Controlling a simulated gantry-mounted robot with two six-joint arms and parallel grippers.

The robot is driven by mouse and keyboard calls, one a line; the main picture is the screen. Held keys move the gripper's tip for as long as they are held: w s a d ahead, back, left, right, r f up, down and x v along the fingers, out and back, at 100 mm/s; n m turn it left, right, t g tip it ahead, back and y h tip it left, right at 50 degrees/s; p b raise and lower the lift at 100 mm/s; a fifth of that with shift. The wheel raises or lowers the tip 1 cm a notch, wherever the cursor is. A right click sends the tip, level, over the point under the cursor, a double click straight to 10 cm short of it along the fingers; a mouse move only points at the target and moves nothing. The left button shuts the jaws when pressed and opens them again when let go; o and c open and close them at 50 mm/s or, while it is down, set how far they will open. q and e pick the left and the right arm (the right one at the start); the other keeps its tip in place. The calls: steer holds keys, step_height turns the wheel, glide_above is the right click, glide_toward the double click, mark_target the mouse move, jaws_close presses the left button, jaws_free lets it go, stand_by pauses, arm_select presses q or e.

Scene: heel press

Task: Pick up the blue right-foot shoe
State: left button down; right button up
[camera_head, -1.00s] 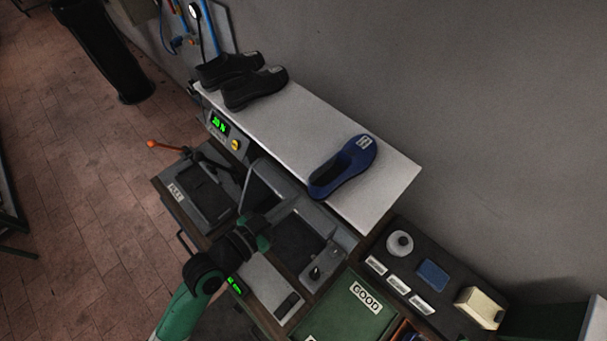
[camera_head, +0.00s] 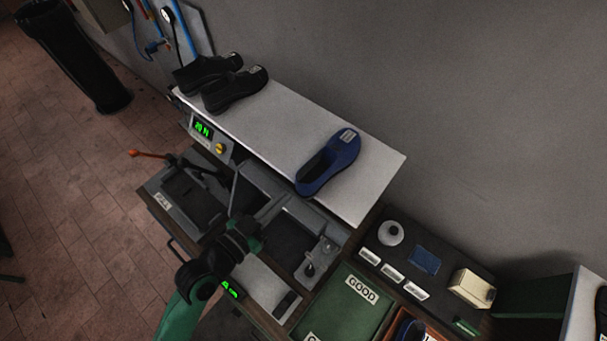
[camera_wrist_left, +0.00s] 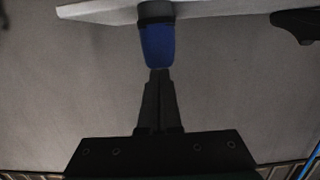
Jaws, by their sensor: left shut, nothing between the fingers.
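The blue shoe (camera_head: 331,162) lies on the white shelf, its opening toward the lower left and a pale label at its other end. Only one blue shoe shows on the shelf. Part of it also shows in the left wrist view (camera_wrist_left: 157,45), overhanging the shelf edge, just beyond my fingertips in the picture. My left gripper (camera_head: 246,238) is over the press bench, lower left of the shoe and apart from it in the head view. Its fingers also show in the left wrist view (camera_wrist_left: 160,78), closed together and empty. My right gripper is not in view.
Two black shoes (camera_head: 236,90) stand at the far left end of the white shelf (camera_head: 290,130). The press bench with a red-knobbed lever (camera_head: 134,153) is below it.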

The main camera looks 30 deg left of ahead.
arm_select(q)
steer(key=shift+r+p, duration=0.65)
steer(key=shift+r, duration=0.05)
steer(key=f+b+v, duration=0.1)
steer(key=v, duration=1.1)
steer(key=shift+b, duration=0.4)
